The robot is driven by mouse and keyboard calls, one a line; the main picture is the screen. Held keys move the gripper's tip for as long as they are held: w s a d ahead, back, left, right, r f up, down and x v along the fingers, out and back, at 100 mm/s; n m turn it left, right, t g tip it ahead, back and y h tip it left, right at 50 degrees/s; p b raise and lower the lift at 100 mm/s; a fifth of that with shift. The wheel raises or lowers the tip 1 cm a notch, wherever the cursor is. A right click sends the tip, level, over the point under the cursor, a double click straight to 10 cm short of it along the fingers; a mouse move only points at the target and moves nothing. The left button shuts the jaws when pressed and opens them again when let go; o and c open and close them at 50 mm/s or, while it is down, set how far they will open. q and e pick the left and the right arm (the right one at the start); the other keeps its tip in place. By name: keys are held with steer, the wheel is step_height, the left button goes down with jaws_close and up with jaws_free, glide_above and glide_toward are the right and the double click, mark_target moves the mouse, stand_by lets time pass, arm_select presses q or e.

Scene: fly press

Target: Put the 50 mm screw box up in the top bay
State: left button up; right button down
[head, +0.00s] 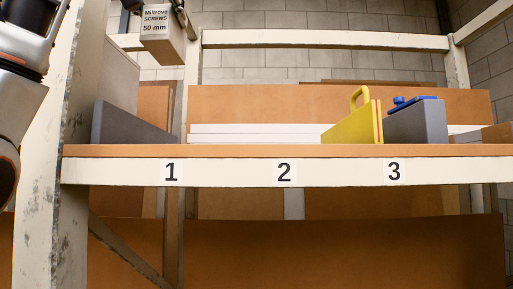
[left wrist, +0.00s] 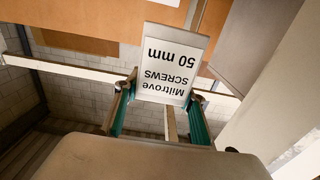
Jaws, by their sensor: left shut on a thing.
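The 50 mm screw box (head: 162,44) is a small whitish-grey carton labelled "Miltrove SCREWS 50 mm". It hangs in the air at the top left of the head view, above the shelf board (head: 240,151) and over the bay marked 1. My left gripper (head: 158,5) is shut on it from above, mostly cut off by the picture's top edge. In the left wrist view, the box (left wrist: 172,62) sits between the green-padded fingers (left wrist: 160,112), its label upside down. My right gripper is not in view.
The shelf carries labels 1, 2 and 3. A grey panel (head: 130,124) stands in bay 1, flat white pieces (head: 250,133) lie behind 2, and a yellow handled item (head: 352,126) and grey box (head: 418,122) stand near 3. A scuffed post (head: 60,200) rises at left.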

mark_target(160, 50)
arm_select(q)
step_height(160, 50, down, 6)
steer(key=shift+f+b, duration=0.15)
steer(key=shift+b, duration=0.9)
step_height(160, 50, down, 14)
steer(key=shift+r+b, duration=0.15)
steer(key=shift+b, duration=0.75)
steer(key=shift+s+r, duration=0.1)
steer(key=shift+s, duration=0.05)
steer(key=o, duration=1.5)
steer(key=shift+c, duration=0.2)
